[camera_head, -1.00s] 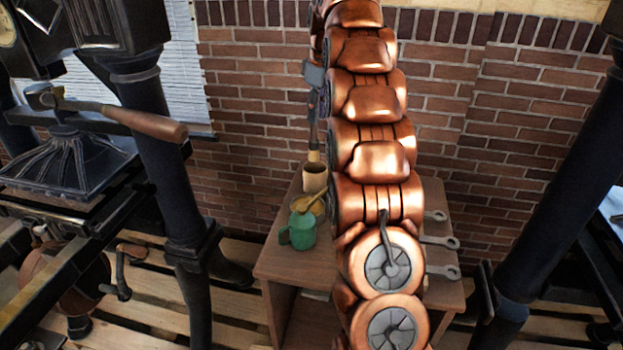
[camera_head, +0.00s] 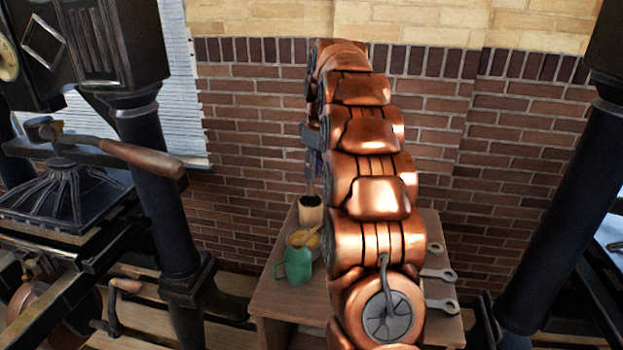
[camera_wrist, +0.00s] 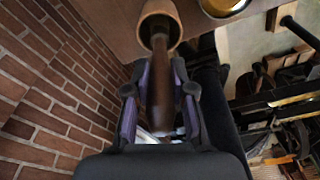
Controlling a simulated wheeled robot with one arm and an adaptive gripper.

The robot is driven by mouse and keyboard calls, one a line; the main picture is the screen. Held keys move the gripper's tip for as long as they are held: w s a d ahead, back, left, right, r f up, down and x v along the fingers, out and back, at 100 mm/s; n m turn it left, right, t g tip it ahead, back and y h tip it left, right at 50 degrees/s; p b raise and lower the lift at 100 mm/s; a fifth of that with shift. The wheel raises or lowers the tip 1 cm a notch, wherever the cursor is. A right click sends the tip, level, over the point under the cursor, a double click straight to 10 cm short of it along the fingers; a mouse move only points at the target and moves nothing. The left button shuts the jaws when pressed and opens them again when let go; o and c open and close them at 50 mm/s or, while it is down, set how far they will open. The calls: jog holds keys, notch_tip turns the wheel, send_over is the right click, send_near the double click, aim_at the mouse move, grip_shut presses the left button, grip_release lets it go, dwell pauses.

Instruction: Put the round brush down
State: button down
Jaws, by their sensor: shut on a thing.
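The round brush (camera_wrist: 160,85) has a brown handle and is held between my gripper's fingers in the wrist view. Its far end is at the mouth of a tan cup (camera_wrist: 144,12) and appears to be inside it; the tip is hidden. My gripper (camera_wrist: 160,92) is shut on the brush. In the head view, my gripper (camera_head: 311,178) is small and partly hidden by my arm, just above the cup (camera_head: 311,214). The cup stands at the back left of a small wooden table (camera_head: 275,300).
A green mug (camera_head: 297,266) and a yellowish bowl (camera_head: 304,238) stand close in front of the cup. Several wrenches (camera_head: 440,275) lie at the table's right edge. A brick wall (camera_head: 250,150) is behind, and a black press (camera_head: 160,170) stands to the left.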

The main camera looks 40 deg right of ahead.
jog(key=shift+f+p, duration=0.6)
jog(key=shift+f, duration=1)
jog(key=shift+f, duration=0.15)
jog(key=c, duration=1)
grip_release()
jog(key=shift+s+d+r, duration=0.1)
jog(key=shift+s+r, duration=0.15)
jog(key=shift+r, duration=1.7)
jog(key=shift+s+d+r, duration=0.1)
jog(key=shift+s+r, duration=0.2)
jog(key=shift+r, duration=1.65)
jog(key=shift+s+r, duration=0.25)
jog(key=shift+r, duration=1.7)
